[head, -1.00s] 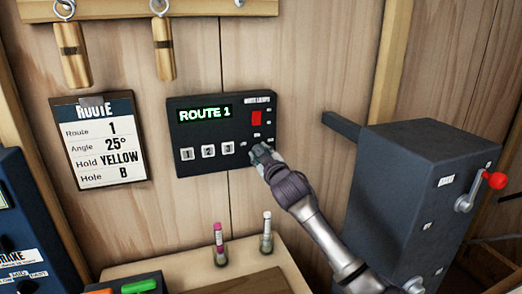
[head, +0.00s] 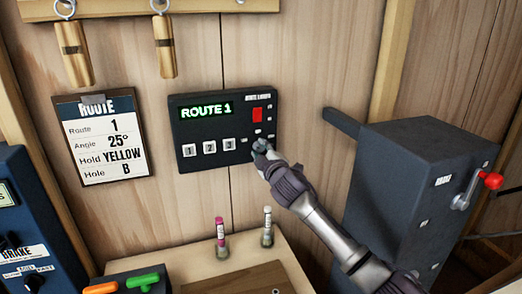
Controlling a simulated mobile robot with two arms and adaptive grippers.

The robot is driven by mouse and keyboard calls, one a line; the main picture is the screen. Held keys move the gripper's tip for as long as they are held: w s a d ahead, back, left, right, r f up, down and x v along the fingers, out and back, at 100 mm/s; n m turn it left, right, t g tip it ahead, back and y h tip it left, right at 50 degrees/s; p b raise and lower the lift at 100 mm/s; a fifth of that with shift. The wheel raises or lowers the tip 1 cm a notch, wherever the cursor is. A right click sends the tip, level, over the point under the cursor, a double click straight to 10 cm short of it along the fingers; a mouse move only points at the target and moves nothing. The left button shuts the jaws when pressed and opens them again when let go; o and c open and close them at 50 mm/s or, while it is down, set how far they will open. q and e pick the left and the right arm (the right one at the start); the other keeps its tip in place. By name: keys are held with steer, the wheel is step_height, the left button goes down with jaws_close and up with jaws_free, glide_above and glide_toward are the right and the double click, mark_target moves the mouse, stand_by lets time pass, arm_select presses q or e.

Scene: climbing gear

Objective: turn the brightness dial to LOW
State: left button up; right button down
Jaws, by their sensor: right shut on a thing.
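A dark control panel (head: 222,163) is fixed to the wooden wall. Its green display (head: 206,110) reads ROUTE 1. It has a red switch (head: 257,115), small white labels and buttons 1, 2 and 3. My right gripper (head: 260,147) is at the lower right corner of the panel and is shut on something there. The gripper covers what it holds, which is probably the brightness dial, so the dial's setting cannot be read. My left gripper is not in view.
A route card (head: 103,137) hangs left of the panel. Two wooden pieces (head: 165,48) hang above. A shelf (head: 240,264) below bears two small tubes. A grey box (head: 405,195) with a red-knobbed lever (head: 491,181) stands right. A blue brake unit (head: 30,230) is at left.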

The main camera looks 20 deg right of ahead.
steer(key=c, duration=0.8)
jaws_free()
steer(key=s, duration=1.2)
steer(key=shift+d, duration=0.2)
